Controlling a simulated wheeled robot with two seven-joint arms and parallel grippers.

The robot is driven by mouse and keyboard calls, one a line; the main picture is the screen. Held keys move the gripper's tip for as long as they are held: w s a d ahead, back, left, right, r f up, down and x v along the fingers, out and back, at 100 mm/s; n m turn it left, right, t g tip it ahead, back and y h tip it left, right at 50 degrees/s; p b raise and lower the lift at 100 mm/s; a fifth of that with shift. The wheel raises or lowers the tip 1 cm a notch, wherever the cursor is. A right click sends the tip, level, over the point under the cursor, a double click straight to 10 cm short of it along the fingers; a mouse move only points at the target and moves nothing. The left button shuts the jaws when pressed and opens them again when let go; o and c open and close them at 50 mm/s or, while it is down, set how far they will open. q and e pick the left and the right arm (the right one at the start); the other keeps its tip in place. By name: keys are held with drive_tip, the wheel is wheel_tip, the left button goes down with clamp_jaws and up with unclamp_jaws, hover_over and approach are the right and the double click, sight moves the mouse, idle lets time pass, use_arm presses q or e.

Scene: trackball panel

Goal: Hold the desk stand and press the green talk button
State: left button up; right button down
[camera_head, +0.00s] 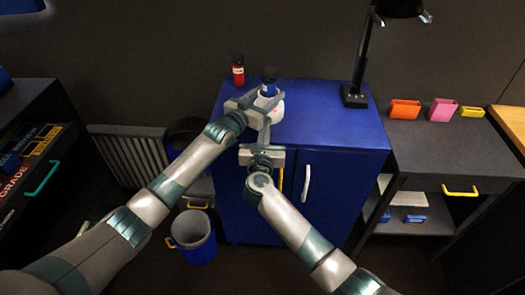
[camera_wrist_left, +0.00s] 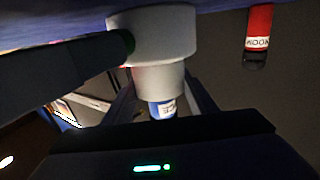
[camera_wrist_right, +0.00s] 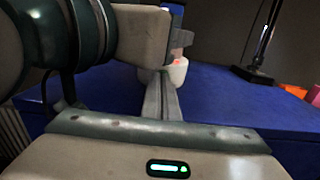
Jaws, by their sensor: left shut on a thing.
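The desk stand is a white round piece (camera_head: 276,112) on the blue cabinet top, with a blue upper part (camera_head: 269,82). My left gripper (camera_head: 265,103) is shut on the stand. In the left wrist view the white stand (camera_wrist_left: 160,78) shows upside down between the fingers, with a blue labelled part (camera_wrist_left: 163,108).
A red container (camera_head: 238,72) stands behind the stand on the blue cabinet (camera_head: 335,125). A black lamp (camera_head: 356,90) stands at the right back. Small coloured boxes (camera_head: 405,109) sit on the right-hand shelf.

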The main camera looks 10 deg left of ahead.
use_arm(q)
drive_tip(key=shift+f, duration=0.2)
drive_tip(key=shift+c, duration=0.2)
use_arm(e)
drive_tip(key=s, duration=1.3)
drive_tip(key=shift+s+d+f, duration=0.15)
drive_tip(key=shift+d, duration=0.05)
use_arm(q)
drive_tip(key=o, duration=1.1)
drive_tip(key=shift+w, duration=0.1)
drive_tip(key=shift+s+a, duration=0.1)
drive_tip(key=shift+s, duration=0.1)
drive_tip(key=v, duration=1.1)
drive_tip(key=shift+s+a+r, duration=0.1)
drive_tip(key=shift+s+a, duration=0.05)
drive_tip(key=shift+s, duration=0.15)
drive_tip(key=o, duration=0.3)
drive_tip(key=shift+o, duration=0.2)
